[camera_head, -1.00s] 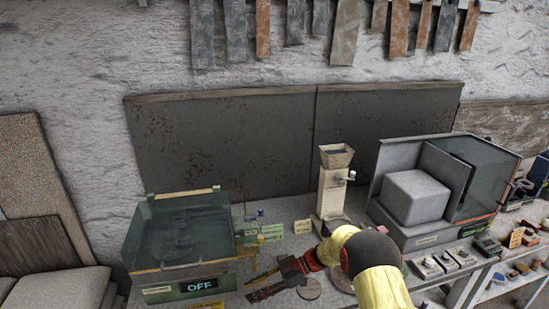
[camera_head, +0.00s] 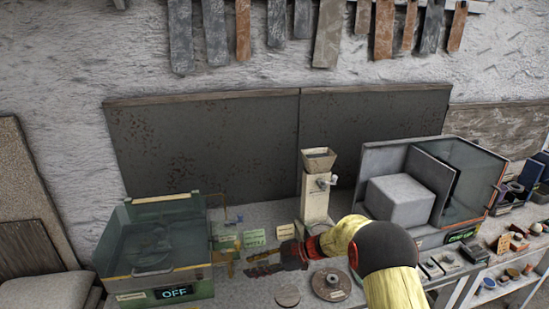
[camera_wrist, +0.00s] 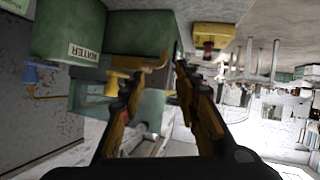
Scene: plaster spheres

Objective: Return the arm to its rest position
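My gripper (camera_head: 262,262) hangs over the workbench, behind and left of the dark round discs. My yellow arm comes in from the lower right. In the wrist view the two fingers of my gripper (camera_wrist: 160,72) stand apart with a gap between them. I see nothing held in the gap. A green container with a label reading WATER (camera_wrist: 84,53) lies beyond the left finger.
A glass-lidded machine reading OFF (camera_head: 174,292) stands left of my gripper. A hopper device (camera_head: 316,190) and a grey boxy machine (camera_head: 400,203) stand behind and right. A flat disc (camera_head: 288,297) and a wheel-like disc (camera_head: 331,284) lie near my arm.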

